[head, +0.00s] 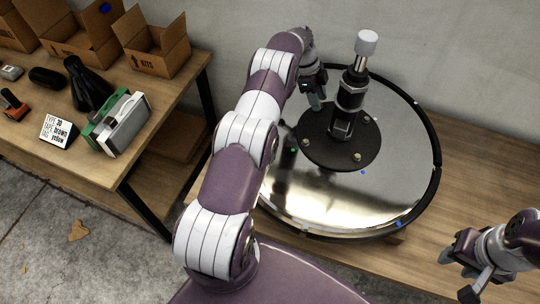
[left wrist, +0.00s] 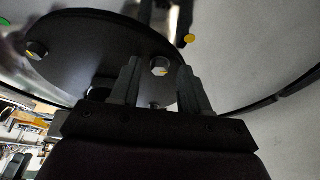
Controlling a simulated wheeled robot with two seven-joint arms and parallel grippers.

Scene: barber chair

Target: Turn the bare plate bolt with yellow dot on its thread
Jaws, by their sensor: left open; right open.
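A black round flange (head: 330,147) with several bolts on its rim lies on a shiny round base plate (head: 290,200). My left gripper (head: 317,104) is open at the flange's far left edge, beside the column. A yellow dot (left wrist: 190,38) shows on the plate near that bolt. Another bolt (left wrist: 37,50) sits farther left on the flange. My right gripper (head: 470,278) is open and empty at lower right.
A dark column with a pale cap (head: 366,43) rises from the flange. Green and blue dots mark the plate. A side table (head: 160,100) at left holds boxes, a sign (head: 59,131) and tools. A wall stands behind. The wooden bench is clear at right.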

